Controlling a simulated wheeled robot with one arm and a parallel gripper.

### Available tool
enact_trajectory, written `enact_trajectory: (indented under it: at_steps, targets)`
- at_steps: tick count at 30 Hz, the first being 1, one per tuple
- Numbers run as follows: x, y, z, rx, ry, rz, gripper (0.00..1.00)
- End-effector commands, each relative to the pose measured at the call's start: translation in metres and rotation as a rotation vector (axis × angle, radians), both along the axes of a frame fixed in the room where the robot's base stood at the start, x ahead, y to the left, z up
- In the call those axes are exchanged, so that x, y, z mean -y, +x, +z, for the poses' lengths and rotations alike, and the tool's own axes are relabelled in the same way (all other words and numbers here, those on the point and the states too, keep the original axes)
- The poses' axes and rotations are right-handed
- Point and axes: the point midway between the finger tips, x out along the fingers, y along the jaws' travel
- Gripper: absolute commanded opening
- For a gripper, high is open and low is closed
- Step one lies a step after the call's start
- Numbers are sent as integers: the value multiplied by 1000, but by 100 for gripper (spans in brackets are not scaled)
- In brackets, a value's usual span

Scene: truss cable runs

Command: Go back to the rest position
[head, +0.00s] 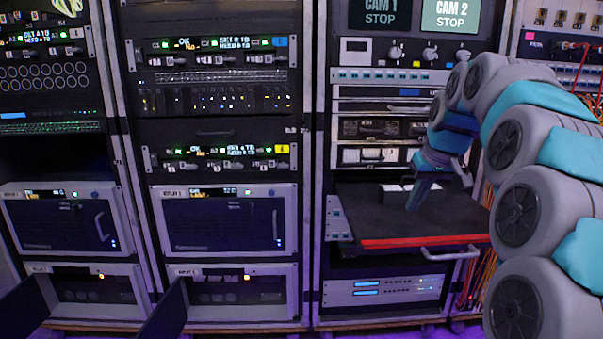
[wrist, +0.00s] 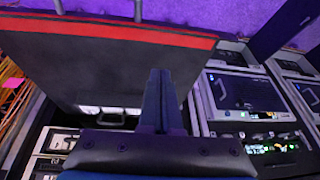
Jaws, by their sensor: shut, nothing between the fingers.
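My gripper (head: 418,192) is at the end of my grey and teal arm, which comes in from the right in the head view. Its fingers point down over a pulled-out dark shelf (head: 385,222) with a red front strip. In the wrist view my gripper (wrist: 158,85) shows its fingers together, with nothing between them. The shelf also shows there (wrist: 100,60), with the red strip toward the top. I cannot tell whether the fingertips touch the shelf.
Small light blocks (head: 398,188) sit at the shelf's back. A handle (head: 450,254) juts from its front. Racks of equipment (head: 215,220) stand to the left. Orange cables (head: 478,270) hang at the right. Two dark panels (head: 163,312) stick out at the lower left.

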Motion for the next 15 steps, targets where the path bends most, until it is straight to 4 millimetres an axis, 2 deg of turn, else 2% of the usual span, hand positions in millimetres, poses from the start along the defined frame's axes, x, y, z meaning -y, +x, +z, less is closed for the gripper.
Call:
enact_trajectory:
  at_steps: [1, 6, 11, 15]
  targets:
    - [-14, -17, -6, -24, 1, 11, 0]
    - [-50, -73, -35, -114, 3, 30, 0]
    - [-76, -131, -65, -195, -7, 34, 0]
    - [-92, -188, -95, -272, -20, 26, 0]
